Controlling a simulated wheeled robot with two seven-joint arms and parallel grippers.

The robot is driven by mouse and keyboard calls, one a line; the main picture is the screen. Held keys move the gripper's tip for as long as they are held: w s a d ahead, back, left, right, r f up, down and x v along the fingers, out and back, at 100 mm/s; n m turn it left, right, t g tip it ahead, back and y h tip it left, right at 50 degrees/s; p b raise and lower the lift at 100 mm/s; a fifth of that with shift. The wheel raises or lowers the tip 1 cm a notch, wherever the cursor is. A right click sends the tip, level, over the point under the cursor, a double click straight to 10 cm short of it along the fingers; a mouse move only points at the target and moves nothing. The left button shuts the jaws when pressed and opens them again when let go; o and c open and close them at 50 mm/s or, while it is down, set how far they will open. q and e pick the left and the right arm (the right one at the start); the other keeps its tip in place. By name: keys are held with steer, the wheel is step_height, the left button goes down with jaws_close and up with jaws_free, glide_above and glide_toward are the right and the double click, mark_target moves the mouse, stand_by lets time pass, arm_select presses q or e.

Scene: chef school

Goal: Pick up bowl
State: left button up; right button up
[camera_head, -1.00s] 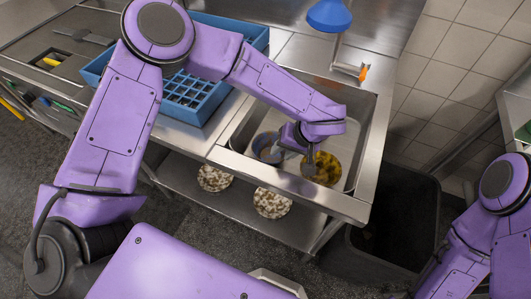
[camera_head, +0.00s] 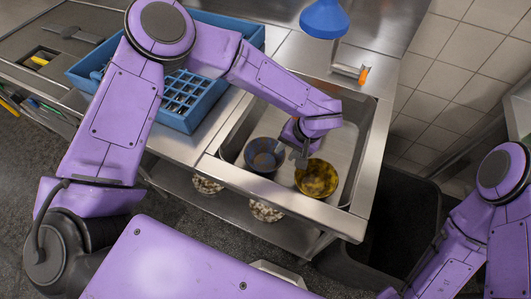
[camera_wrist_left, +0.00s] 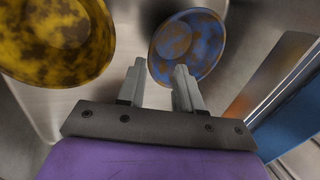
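Two stained bowls stand in the metal sink (camera_head: 352,135). A dark blue-grey bowl (camera_head: 265,161) is on the left and a yellow bowl with dark stains (camera_head: 318,181) is on the right. My left gripper (camera_head: 291,154) is over the sink, at the gap between the bowls. There the blue bowl (camera_wrist_left: 190,38), with brown stains, lies just beyond the right finger, and the yellow bowl (camera_wrist_left: 52,32) is at upper left. My right gripper is out of view.
A blue rack (camera_head: 190,100) stands on the counter left of the sink. Bowls with pale contents (camera_head: 266,211) sit on the shelf below. A dark bin (camera_head: 395,215) is to the right.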

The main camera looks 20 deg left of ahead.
mark_target(281, 160)
arm_select(q)
steer(key=shift+d+x, duration=0.2)
steer(key=shift+x, duration=0.9)
steer(key=x, duration=0.1)
steer(key=p+x, duration=0.1)
steer(key=x, duration=0.1)
steer(key=p+x, duration=0.1)
steer(key=x, duration=0.1)
steer(key=shift+s+d+f, duration=0.15)
steer(key=shift+s+d, duration=0.05)
steer(key=shift+d, duration=0.1)
steer(key=shift+a+f, duration=0.15)
steer(key=shift+f, duration=0.05)
jaws_close()
